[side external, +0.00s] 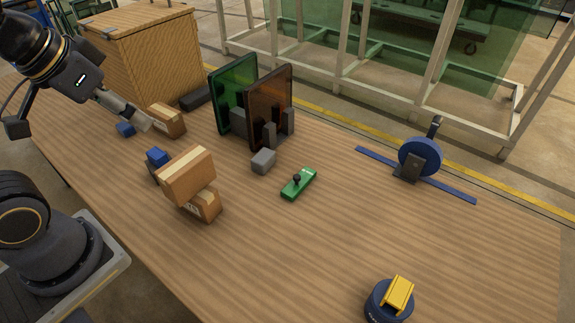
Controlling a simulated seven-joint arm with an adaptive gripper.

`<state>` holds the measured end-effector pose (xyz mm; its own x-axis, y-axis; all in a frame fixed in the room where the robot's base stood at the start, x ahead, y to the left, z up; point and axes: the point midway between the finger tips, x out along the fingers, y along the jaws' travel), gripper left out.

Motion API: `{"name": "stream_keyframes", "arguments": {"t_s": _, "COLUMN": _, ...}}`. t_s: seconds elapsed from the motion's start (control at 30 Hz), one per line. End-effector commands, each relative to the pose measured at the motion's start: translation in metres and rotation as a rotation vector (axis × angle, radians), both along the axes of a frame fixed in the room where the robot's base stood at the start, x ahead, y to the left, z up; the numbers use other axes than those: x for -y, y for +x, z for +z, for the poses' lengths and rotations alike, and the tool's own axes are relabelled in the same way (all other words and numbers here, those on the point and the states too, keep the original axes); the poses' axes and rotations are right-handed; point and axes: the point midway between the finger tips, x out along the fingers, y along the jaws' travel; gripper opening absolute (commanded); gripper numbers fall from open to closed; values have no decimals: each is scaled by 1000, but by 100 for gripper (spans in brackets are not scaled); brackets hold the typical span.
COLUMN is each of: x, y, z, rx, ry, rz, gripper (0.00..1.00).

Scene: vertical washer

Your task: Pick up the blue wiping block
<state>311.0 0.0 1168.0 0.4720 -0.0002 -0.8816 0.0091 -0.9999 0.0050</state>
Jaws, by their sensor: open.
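Two small blue things lie at the left of the table in the side external view, and I cannot tell for sure which is the wiping block. One is a small blue block (126,129) on the table, close to the lighter finger of my gripper. The other has a blue top and a darker lower part (157,157), partly hidden behind stacked cardboard boxes. My gripper (82,126) is at the upper left, tilted, with its fingers spread and nothing seen between them. Contact with the near blue block cannot be made out.
Two stacked cardboard boxes (188,176) and a single box (167,121) stand close by. A wooden cabinet (150,55) is behind. Green (235,95) and brown (268,105) upright panels, a grey block (263,161) and a green piece (299,184) stand mid-table.

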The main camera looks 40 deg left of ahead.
Motion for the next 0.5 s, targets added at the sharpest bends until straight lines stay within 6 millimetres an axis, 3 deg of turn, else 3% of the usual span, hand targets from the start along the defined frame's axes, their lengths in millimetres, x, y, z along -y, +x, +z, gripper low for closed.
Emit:
{"name": "stream_keyframes", "arguments": {"t_s": 0.07, "x": 0, "y": 2, "z": 1, "rx": 10, "ry": -18, "rz": 34, "gripper": 76}}
{"name": "stream_keyframes", "arguments": {"t_s": 0.13, "x": -1, "y": 14, "z": 19, "rx": 71, "ry": -59, "rz": 98, "gripper": 76}}
{"name": "stream_keyframes", "arguments": {"t_s": 0.27, "x": -18, "y": 60, "z": 56, "rx": 150, "ry": -169, "rz": 284, "gripper": 76}}
{"name": "stream_keyframes", "arguments": {"t_s": 0.37, "x": -45, "y": 97, "z": 69, "rx": 169, "ry": -231, "rz": 439, "gripper": 76}}
{"name": "stream_keyframes", "arguments": {"t_s": 0.5, "x": -104, "y": 152, "z": 70, "rx": 180, "ry": -289, "rz": 686, "gripper": 76}}
